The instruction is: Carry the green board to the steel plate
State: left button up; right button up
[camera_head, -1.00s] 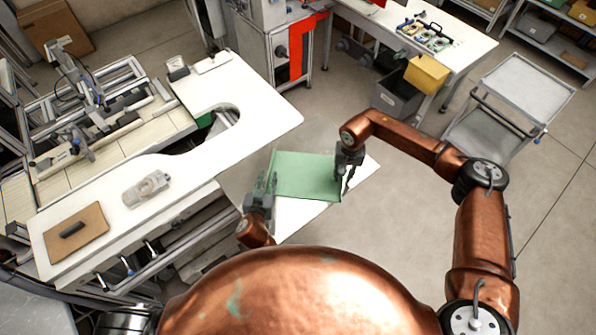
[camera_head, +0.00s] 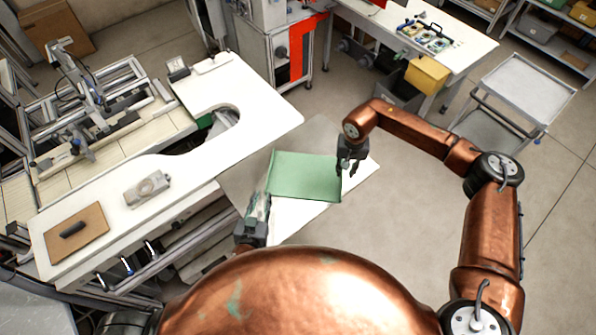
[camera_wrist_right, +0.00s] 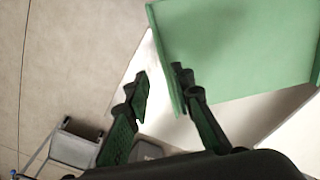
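The green board (camera_head: 305,176) lies flat over the grey steel plate (camera_head: 322,131) at the middle of the head view. The plate shows beyond the board and to its left. My left gripper (camera_head: 260,205) is beside the board's lower left corner, its fingers looking slightly apart, with nothing seen between them. My right gripper (camera_head: 353,170) is at the board's right edge, open and empty. In the right wrist view, the right gripper (camera_wrist_right: 161,83) has its fingers apart, with one close beside the edge of the green board (camera_wrist_right: 235,45); I cannot tell if they touch.
A white tabletop (camera_head: 293,217) shows below the board. The long white bench (camera_head: 175,168) with a cutout is to the left. A grey trolley (camera_head: 520,85) and a yellow bin (camera_head: 427,74) stand at the upper right. The floor to the right is clear.

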pick_arm(q)
jog(key=shift+s+r, duration=0.2)
jog(key=shift+s, duration=0.3)
jog(key=shift+w+f, duration=0.25)
jog(key=shift+w, duration=0.3)
jog(key=shift+s+r, duration=0.15)
jog(key=shift+s, duration=0.15)
jog(key=shift+w, duration=0.2)
pick_arm(e)
notch_tip(320, 180, up, 8)
jog(key=s, duration=0.1)
jog(key=shift+s, duration=0.3)
pick_arm(q)
jog(key=shift+s, duration=0.15)
